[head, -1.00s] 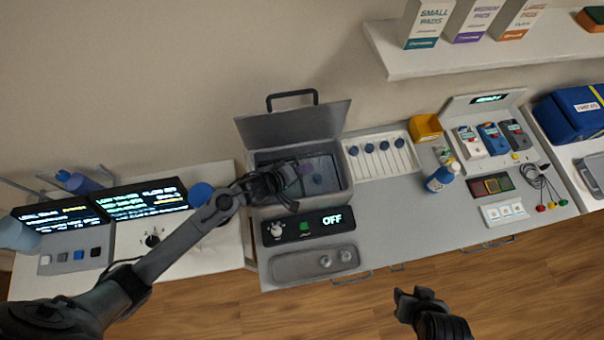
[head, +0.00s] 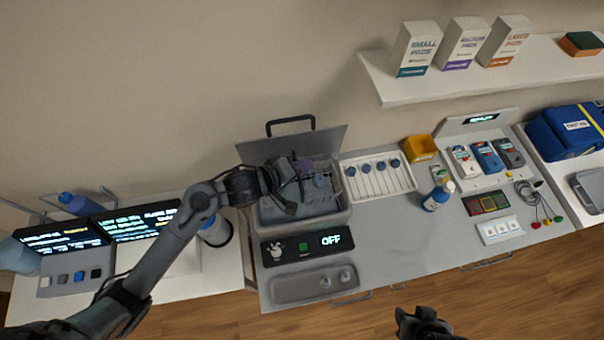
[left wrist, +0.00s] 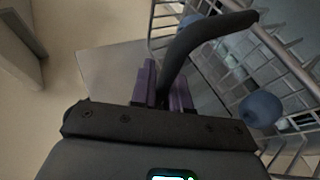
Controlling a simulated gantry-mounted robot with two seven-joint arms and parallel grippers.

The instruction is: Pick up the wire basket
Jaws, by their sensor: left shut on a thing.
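The wire basket (head: 330,172) is a silvery wire frame at the open grey tub (head: 335,218) in the head view. It appears raised so its wires show at the tub's top. In the left wrist view its wire side (left wrist: 285,55) is at the right, with a blue round-ended item (left wrist: 262,110) inside. My left gripper (head: 303,170) is over the tub. Its purple fingertips (left wrist: 165,88) are shut on the basket's dark curved handle (left wrist: 205,32). My right gripper (head: 424,318) is low at the bottom edge, away from the basket; its jaws are unclear.
The tub's raised lid (head: 290,146) stands behind. A white tray (head: 409,188) of blue-topped items is close on the right, then a blue bottle (head: 437,198). A control panel (head: 308,247) reading OFF is in front. The counter (head: 395,235) is clear front right.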

